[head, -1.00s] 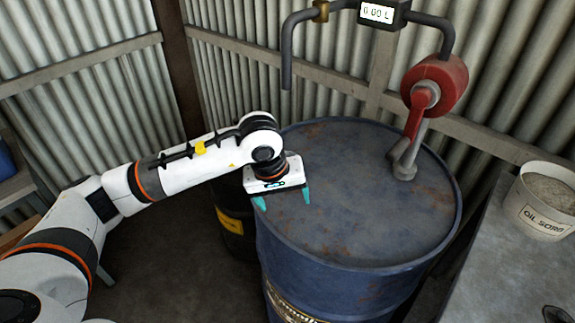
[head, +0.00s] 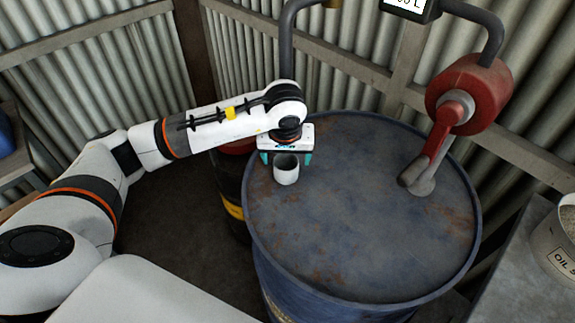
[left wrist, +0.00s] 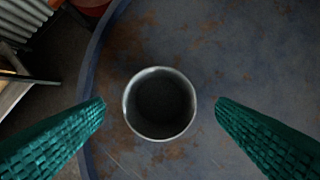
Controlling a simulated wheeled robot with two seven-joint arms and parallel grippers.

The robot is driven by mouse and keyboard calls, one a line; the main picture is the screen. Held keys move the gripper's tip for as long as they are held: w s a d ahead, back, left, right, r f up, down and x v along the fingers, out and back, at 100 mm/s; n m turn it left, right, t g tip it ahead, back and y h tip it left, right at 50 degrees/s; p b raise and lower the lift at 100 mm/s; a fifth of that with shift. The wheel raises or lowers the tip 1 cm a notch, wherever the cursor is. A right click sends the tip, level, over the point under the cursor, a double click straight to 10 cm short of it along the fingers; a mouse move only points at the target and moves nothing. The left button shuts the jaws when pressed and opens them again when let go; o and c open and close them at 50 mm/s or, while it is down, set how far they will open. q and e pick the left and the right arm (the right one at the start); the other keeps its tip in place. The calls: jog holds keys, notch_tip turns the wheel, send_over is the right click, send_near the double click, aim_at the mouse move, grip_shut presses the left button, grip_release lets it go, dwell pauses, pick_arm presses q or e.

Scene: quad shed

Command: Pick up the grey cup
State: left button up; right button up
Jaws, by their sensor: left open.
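A small grey cup (head: 286,174), pale on its outside, stands upright on the top of the blue drum (head: 360,220), near the drum's left rim. In the left wrist view I look down into the cup's dark, open mouth (left wrist: 160,104). My left gripper (head: 286,159) is open just above and behind the cup. In the left wrist view its two teal fingers lie on either side of the cup, with a gap on both sides. Whether the fingertips are down to the cup's height is hard to tell. My right gripper is not in view.
A red hand pump (head: 468,95) with a pipe rises from the drum's right side. A darker drum (head: 232,190) stands behind on the left. A bench (head: 525,260) with an oil bucket (head: 562,240) is at the right. The drum's middle is clear.

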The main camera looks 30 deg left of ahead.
aim_at(286, 163)
pick_arm(q)
jog(key=p+x, duration=0.1)
jog(key=x, duration=0.3)
jog(key=shift+s, duration=0.15)
jog(key=shift+f, duration=0.3)
jog(key=c, duration=1.1)
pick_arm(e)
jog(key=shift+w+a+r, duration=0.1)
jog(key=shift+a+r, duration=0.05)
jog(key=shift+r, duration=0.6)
pick_arm(q)
jog(key=shift+w+r, duration=0.2)
jog(key=shift+r, duration=0.1)
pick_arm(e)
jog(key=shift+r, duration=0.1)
